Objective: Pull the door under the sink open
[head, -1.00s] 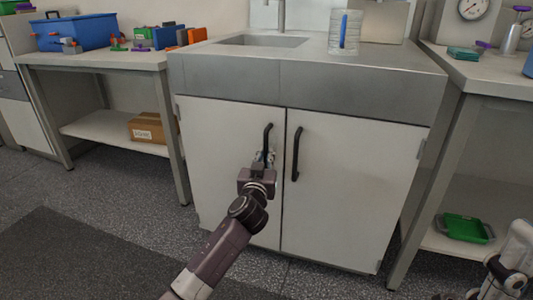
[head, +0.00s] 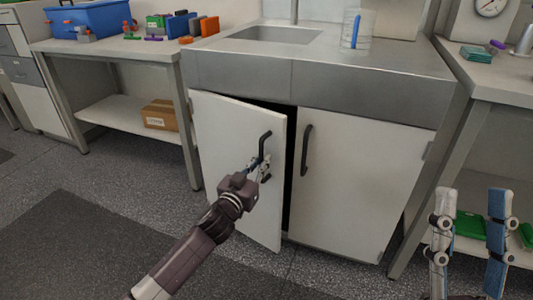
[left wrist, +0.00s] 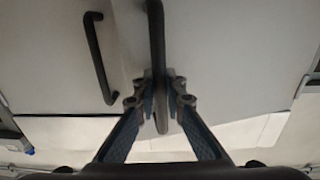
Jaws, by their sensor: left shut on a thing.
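The cabinet under the sink has two white doors. The left door (head: 225,150) stands partly open, swung out toward me, with a dark gap at its right edge. My left gripper (head: 262,170) is shut on the left door's black handle (head: 265,143), at its lower part. The left wrist view shows this handle (left wrist: 157,35) between the two fingers (left wrist: 161,95). The right door (head: 350,180) is closed, and its black handle (head: 306,150) is free. My right gripper (head: 471,195) is open and empty at the lower right, with its fingers wide apart.
The sink (head: 275,35) and a clear beaker (head: 356,32) are on the counter above. A table with a cardboard box (head: 160,115) on its shelf stands to the left. A green tray (head: 469,223) is on the right shelf. The floor before the cabinet is clear.

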